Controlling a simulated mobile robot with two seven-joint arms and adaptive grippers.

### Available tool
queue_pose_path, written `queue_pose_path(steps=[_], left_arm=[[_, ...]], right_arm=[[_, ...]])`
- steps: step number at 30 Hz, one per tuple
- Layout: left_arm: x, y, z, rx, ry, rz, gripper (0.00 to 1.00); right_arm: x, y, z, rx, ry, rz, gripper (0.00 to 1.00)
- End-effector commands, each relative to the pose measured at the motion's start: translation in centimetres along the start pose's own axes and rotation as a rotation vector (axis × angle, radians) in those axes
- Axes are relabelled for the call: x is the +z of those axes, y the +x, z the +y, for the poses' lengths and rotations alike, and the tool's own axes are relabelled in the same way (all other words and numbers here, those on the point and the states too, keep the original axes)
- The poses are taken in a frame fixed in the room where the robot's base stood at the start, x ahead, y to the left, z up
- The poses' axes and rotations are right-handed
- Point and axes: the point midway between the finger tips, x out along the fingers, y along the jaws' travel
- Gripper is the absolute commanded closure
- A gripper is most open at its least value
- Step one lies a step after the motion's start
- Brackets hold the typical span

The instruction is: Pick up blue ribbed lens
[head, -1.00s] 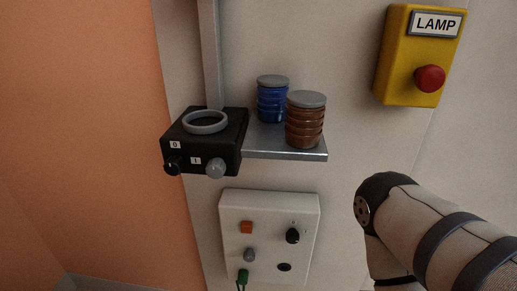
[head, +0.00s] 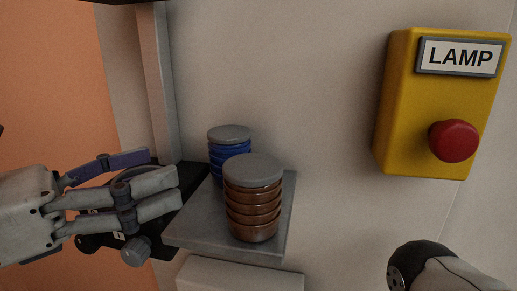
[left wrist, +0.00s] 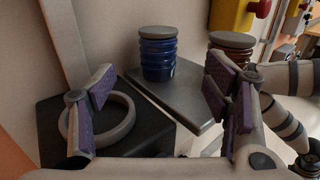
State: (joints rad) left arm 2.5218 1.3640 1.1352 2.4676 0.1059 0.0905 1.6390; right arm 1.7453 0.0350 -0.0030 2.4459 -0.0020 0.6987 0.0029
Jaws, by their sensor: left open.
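The blue ribbed lens (head: 217,165) has a grey cap and stands upright at the back of a small grey metal shelf (head: 195,228). In the head view the brown ribbed lens partly hides it. My left gripper (head: 162,174) is open and empty, left of the shelf and over the black box. In the left wrist view the blue ribbed lens (left wrist: 158,58) stands ahead, between the spread fingers (left wrist: 160,88) in the picture but beyond their tips. My right gripper is not in view.
A brown ribbed lens (head: 253,205) with a grey cap stands at the shelf's front. A black box (left wrist: 55,140) with a grey ring (left wrist: 72,122) on top adjoins the shelf. A yellow LAMP box (head: 400,110) with a red button (head: 454,141) hangs at the right. A white panel (head: 240,278) sits below.

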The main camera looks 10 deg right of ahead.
Motion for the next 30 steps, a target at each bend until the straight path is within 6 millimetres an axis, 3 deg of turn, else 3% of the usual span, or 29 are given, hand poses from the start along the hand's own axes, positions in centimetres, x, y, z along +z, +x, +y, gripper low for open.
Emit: queue_pose_path(steps=[3, 6, 18, 26, 27, 30], left_arm=[[-0.9, 2.5, 0.0, -0.007, -0.006, 0.008, 0.3], [-0.6, 4.8, -0.1, -0.006, -0.005, 0.006, 0.3], [1.0, 11.1, 0.2, -0.002, 0.0, 0.002, 0.3], [1.0, 11.9, 0.3, 0.0, -0.001, 0.001, 0.3], [1.0, 11.9, 0.3, 0.0, -0.001, 0.001, 0.32], [1.0, 11.8, 0.2, 0.0, -0.001, 0.001, 0.54]], right_arm=[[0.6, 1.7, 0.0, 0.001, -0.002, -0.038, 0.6], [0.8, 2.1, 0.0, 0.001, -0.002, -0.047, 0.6], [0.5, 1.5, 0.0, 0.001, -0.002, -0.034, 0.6], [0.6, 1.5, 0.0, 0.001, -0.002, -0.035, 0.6], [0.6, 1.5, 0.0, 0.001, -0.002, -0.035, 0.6], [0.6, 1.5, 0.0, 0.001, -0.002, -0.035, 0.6]])
